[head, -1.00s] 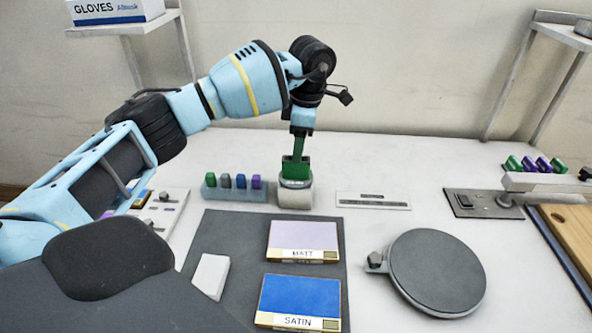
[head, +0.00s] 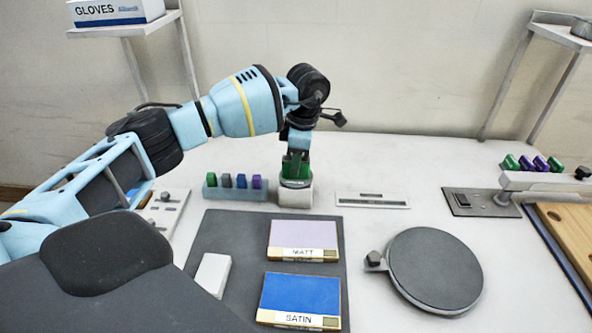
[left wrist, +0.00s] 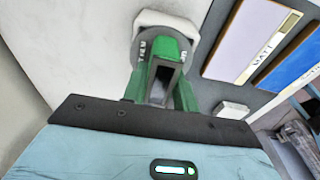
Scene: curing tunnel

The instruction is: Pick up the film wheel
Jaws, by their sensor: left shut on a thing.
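The film wheel (head: 296,184) is a small grey disc with pale lettering on its rim. It sits on a white block-shaped stand (head: 295,198) at the back of the bench. In the left wrist view the wheel (left wrist: 143,50) is partly hidden behind my green fingers. My left gripper (head: 295,170) points straight down at the wheel and is shut on it. In the left wrist view its fingers (left wrist: 165,78) close around a dark grey upright part over the wheel. The wheel appears still at the stand; I cannot see a gap beneath it.
A rack of coloured blocks (head: 236,193) stands close left of the stand. A flat label plate (head: 372,200) lies to the right. In front are MATT (head: 303,236) and SATIN (head: 300,293) panels on a dark mat (head: 220,238), and a round grey turntable (head: 435,268).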

